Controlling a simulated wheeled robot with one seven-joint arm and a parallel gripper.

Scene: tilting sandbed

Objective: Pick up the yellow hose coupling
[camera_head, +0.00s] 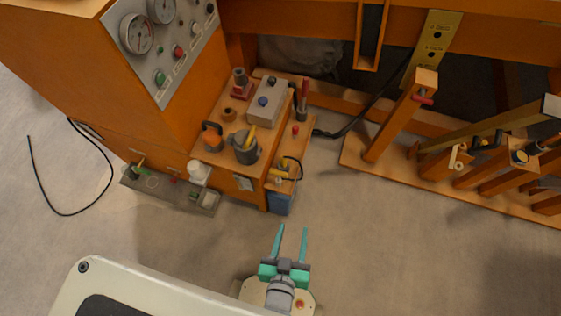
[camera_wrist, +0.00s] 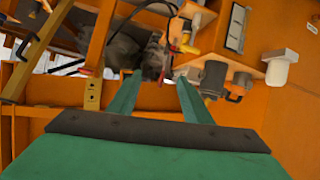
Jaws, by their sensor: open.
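A small yellow piece that looks like the hose coupling (camera_head: 279,179) sits on the low orange shelf by the cabinet's right side, beside a black loop of cable. A yellow piece at the top of the wrist view (camera_wrist: 190,40) may be the same one; I cannot tell for sure. My gripper (camera_head: 292,230) has two teal fingers spread apart, with nothing between them. It is over the floor, in front of the shelf and apart from it in the head view. In the wrist view the open fingers (camera_wrist: 158,77) point toward the orange frame.
An orange bench top (camera_head: 214,153) holds a grey jug (camera_head: 245,150), a grey box (camera_head: 266,103) and other small parts. A grey tray (camera_head: 173,192) with a white bottle (camera_head: 199,172) lies at left. Orange beams (camera_head: 395,118) stand at right. The floor (camera_head: 360,240) in front is clear.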

